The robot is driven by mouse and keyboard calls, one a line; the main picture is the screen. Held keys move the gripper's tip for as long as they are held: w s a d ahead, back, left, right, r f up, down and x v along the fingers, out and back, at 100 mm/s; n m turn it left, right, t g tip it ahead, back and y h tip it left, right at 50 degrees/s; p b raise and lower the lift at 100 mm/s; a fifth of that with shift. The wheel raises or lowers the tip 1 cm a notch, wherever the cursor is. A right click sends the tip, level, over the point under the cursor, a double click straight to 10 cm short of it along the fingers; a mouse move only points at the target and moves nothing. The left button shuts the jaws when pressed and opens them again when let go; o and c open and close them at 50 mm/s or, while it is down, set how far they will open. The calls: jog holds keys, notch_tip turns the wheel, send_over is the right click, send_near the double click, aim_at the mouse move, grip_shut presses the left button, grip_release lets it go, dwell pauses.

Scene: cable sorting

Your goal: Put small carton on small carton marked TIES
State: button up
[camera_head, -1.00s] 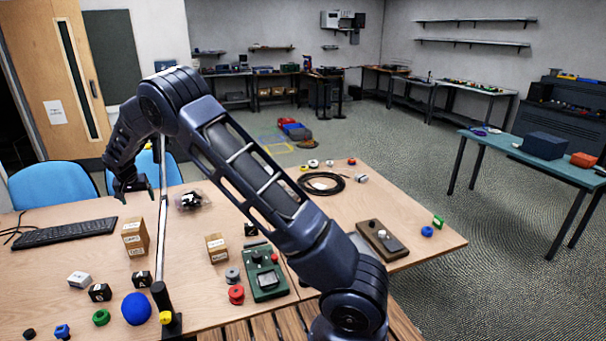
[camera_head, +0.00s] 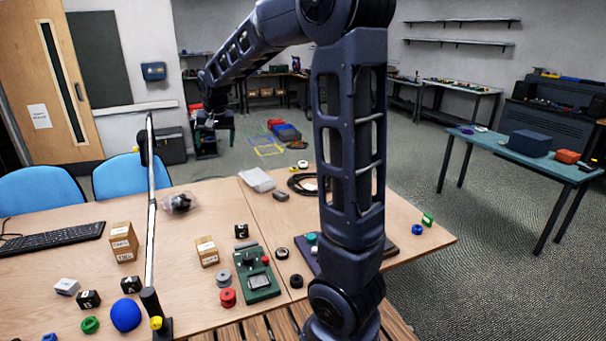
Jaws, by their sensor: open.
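A brown carton shape (camera_head: 124,242) stands on the left part of the wooden table, taller than wide, with white labels on its front. It looks like two small cartons stacked, though I cannot be sure. A second small brown carton (camera_head: 207,252) stands upright on the table to its right, with a white label. The lettering is too small to read, so I cannot tell which is marked TIES. My gripper (camera_head: 213,122) is open and empty, raised above the far side of the table, well away from both cartons.
A lamp-like pole (camera_head: 151,215) rises between the cartons. A green device (camera_head: 256,276), red spool (camera_head: 227,297) and blue ball (camera_head: 126,314) lie in front. A keyboard (camera_head: 50,240) is left, a clear bag (camera_head: 179,202) behind. Table between bag and right-hand carton is mostly clear.

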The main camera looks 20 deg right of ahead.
jog(key=s+d, duration=0.6)
jog(key=s, duration=0.4)
jog(key=s+d, duration=0.6)
jog(key=s, duration=0.5)
jog(key=s+d, duration=0.5)
jog(key=s, duration=0.6)
jog(key=shift+s+d+f+n+t+h, duration=0.2)
jog(key=shift+d+f+n+t+h, duration=0.2)
